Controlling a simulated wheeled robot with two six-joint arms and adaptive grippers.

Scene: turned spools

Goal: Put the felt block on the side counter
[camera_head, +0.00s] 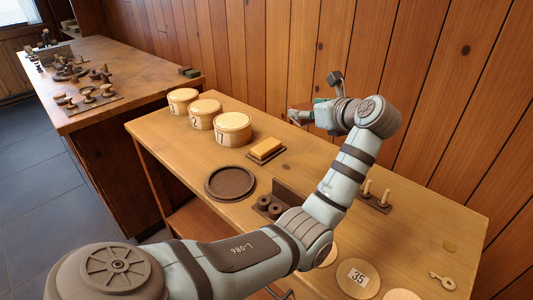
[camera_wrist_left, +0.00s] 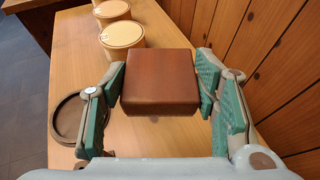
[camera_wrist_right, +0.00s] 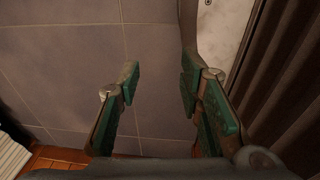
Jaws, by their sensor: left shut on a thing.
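My left gripper (camera_head: 302,116) is shut on a reddish-brown block (camera_wrist_left: 158,80), which I take for the felt block. It holds the block between both green finger pads, above the back part of the light wooden counter (camera_head: 330,165). In the head view the block is small and partly hidden by the gripper. A second, darker wooden counter (camera_head: 115,58) stands at the far left; I cannot tell which of the two is the side counter. My right gripper (camera_wrist_right: 157,88) is open and empty over grey floor tiles, outside the head view.
Several numbered round boxes (camera_head: 233,129), a yellow block (camera_head: 266,147) on a dark tray, a round dark dish (camera_head: 230,182), a spool holder (camera_head: 272,205), pegs (camera_head: 377,194) and a key (camera_head: 442,280) occupy the near counter. Spools (camera_head: 88,94) and two small blocks (camera_head: 188,72) lie on the far one.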

